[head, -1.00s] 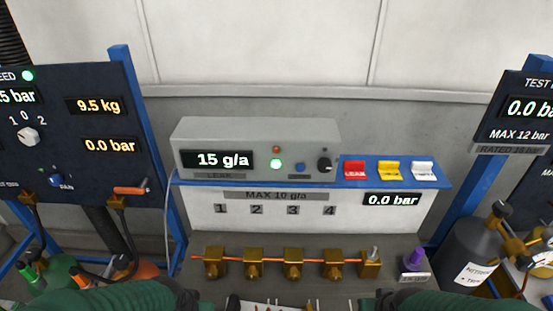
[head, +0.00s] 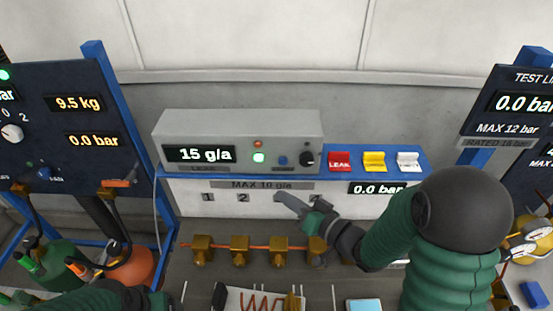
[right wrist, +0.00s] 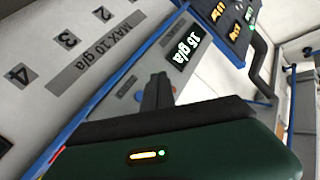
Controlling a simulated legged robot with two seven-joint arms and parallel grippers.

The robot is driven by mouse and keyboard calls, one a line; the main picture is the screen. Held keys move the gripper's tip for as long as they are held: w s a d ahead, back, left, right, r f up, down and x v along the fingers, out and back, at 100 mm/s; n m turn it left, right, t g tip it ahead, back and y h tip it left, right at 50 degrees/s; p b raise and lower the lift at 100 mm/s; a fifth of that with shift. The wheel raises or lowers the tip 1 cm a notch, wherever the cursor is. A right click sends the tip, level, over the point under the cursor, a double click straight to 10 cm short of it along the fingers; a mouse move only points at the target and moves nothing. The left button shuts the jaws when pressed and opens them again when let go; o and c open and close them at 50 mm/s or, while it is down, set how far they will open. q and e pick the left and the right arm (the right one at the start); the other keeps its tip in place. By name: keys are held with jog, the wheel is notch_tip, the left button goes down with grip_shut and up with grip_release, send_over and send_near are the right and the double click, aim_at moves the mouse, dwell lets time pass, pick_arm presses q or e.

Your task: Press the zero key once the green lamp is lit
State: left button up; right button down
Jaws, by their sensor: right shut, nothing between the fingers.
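The grey leak detector box (head: 238,127) stands on the blue shelf, its display (head: 200,154) reading 15 g/a. Its green lamp (head: 259,157) is lit. A small blue button (head: 283,160), likely the zero key, sits right of the lamp; its label is too small to read. My right gripper (head: 281,197) is shut and empty, its tip below the button in the picture, over the white panel beneath the shelf. In the right wrist view the shut fingers (right wrist: 157,92) appear before the box front and hide part of it. Only my left arm shows, low left; its gripper is out of view.
A dark knob (head: 307,158) is close right of the blue button. Red (head: 339,161), yellow (head: 374,161) and white (head: 408,161) switches line the shelf further right. Brass valves (head: 239,251) stand on the bench below. The space before the box is free.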

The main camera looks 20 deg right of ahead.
aim_at(283, 162)
jog(key=shift+s+a, duration=0.1)
jog(key=shift+w+d, duration=0.45)
jog(key=shift+w, duration=1)
jog(key=shift+w+d, duration=0.4)
jog(key=shift+w, duration=1)
jog(key=shift+w+d, duration=0.45)
jog(key=shift+w, duration=1)
jog(key=shift+w+d, duration=0.15)
jog(key=shift+w, duration=0.2)
